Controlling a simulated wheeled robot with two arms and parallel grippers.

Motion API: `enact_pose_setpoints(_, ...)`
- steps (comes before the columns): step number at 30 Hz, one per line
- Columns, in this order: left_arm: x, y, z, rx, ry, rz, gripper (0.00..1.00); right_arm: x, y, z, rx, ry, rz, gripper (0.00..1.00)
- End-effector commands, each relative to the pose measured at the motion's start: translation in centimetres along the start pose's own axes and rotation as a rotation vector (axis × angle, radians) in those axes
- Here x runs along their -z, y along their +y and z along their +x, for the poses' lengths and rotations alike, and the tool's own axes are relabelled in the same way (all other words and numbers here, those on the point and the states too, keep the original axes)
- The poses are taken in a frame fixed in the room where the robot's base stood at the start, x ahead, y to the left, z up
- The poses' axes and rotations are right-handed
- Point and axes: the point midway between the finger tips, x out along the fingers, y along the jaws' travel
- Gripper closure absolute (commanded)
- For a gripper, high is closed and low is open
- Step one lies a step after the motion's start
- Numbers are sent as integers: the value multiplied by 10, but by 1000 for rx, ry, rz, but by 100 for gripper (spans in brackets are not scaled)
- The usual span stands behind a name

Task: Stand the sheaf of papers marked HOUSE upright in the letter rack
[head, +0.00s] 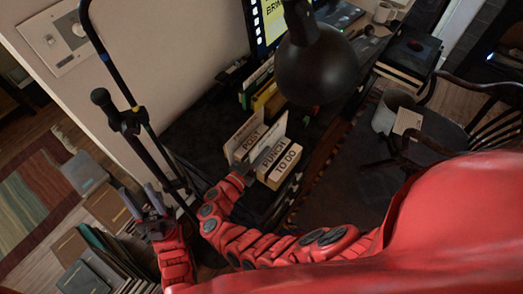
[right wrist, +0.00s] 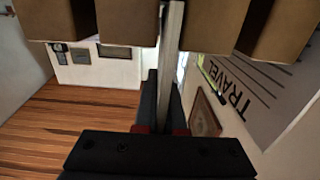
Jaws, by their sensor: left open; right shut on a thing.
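The letter rack, a pale wooden holder marked TO DO (head: 286,166), stands on the dark desk. Papers marked PUNCH (head: 272,153) and POST (head: 247,139) stand upright at it. My right gripper (head: 244,172) is at the left end of the rack. In the right wrist view it is shut on a thin pale sheaf (right wrist: 173,60), seen edge-on between brown blocks. I cannot read HOUSE on it or anywhere else. My left gripper (head: 142,201) is open and empty, left of the desk, over the floor side.
A black lamp head (head: 316,70) hangs over the desk behind the rack. Books (head: 263,92) stand near the screen. A black stand (head: 128,120) rises beside my left gripper. A chair (head: 450,130) is at right. A sheet marked TRAVEL (right wrist: 232,98) shows in the wrist view.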

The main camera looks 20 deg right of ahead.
Motion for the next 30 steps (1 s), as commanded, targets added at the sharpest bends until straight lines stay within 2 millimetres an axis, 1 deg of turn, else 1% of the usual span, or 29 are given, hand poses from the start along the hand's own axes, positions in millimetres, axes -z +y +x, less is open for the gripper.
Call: enact_pose_setpoints(30,-4,1,-23,0,0,0,58,-27,0,0,-1,0,1,100)
